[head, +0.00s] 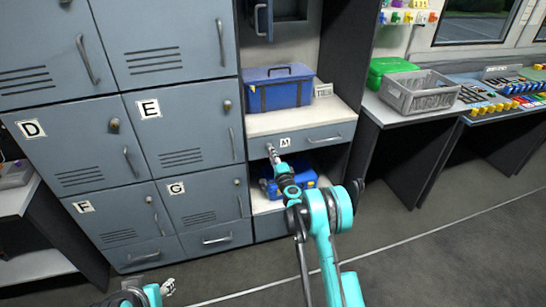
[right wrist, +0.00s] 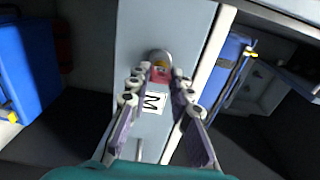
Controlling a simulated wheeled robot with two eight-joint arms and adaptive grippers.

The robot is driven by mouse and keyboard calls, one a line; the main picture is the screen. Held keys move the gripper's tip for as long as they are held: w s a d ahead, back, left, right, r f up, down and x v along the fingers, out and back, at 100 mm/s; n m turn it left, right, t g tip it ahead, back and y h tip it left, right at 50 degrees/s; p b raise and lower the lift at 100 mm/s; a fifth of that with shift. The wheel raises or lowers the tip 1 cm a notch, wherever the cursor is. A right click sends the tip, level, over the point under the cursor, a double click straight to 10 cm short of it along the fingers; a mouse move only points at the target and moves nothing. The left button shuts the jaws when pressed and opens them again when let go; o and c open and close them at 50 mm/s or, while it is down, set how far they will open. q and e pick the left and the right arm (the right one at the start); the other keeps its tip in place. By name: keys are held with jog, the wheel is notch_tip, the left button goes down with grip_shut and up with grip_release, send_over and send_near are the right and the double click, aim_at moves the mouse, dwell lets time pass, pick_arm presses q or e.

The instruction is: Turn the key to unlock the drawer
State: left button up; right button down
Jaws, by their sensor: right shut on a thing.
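The drawer (head: 315,133) has a grey-blue front, a white M label and a bar handle. In the right wrist view its M label (right wrist: 154,102) lies between my fingers. A round metal lock (right wrist: 160,57) sits on its front, with a small red and yellow key (right wrist: 160,75) at it. My right gripper (head: 272,150) is at the left end of the drawer front. In the right wrist view its fingertips (right wrist: 159,77) are shut on the key. The fingers partly hide it. My left gripper (head: 164,287) is low at the bottom edge, its jaws unclear.
Grey lockers (head: 185,136) stand left of the drawer. A blue toolbox (head: 280,90) stands on the shelf above it, and another blue case (head: 302,180) lies below. A grey crate (head: 420,92) is on the desk at right. The floor at right is clear.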

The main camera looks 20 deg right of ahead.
jog(key=shift+w, duration=0.3)
